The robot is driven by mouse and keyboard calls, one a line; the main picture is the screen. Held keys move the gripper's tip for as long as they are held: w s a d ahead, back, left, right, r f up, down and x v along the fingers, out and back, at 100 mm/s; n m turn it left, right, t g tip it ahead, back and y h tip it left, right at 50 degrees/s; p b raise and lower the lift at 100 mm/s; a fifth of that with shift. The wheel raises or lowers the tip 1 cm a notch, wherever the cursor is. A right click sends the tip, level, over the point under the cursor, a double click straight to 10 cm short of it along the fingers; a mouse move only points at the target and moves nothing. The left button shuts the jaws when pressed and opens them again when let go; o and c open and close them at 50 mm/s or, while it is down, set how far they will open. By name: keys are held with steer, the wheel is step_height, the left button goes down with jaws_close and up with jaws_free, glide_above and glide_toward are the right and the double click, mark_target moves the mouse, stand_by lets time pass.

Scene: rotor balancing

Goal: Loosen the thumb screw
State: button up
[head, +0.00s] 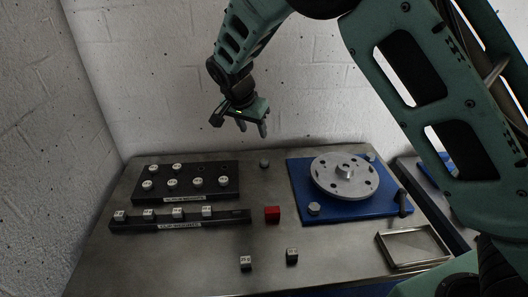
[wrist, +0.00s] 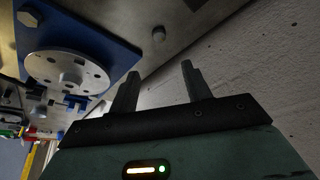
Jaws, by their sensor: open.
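My gripper (head: 253,128) hangs in the air above the back of the table, left of the blue base, with its fingers apart and nothing between them. In the wrist view its two fingers (wrist: 160,80) point away from the camera. A silver rotor disc (head: 343,176) with holes and a centre hub sits on the blue base plate (head: 375,209). A grey knob (head: 314,208) stands at the base's front left, and another (head: 370,156) at its back right. A similar grey knob (head: 264,163) stands on the table. I cannot tell which knob is the thumb screw.
A black block with round weights (head: 232,187) and a clip-weight rail (head: 238,220) stand at left. A red cube (head: 272,214) and two small labelled cubes (head: 246,263) (head: 292,256) lie in front. A metal tray (head: 385,249) and black handle (head: 403,203) are at right. A wall stands behind.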

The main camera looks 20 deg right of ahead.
mark_target(264, 161)
steer(key=p+x, duration=0.4)
steer(key=x, duration=1.2)
steer(key=shift+s+f, duration=0.1)
steer(key=c, duration=1)
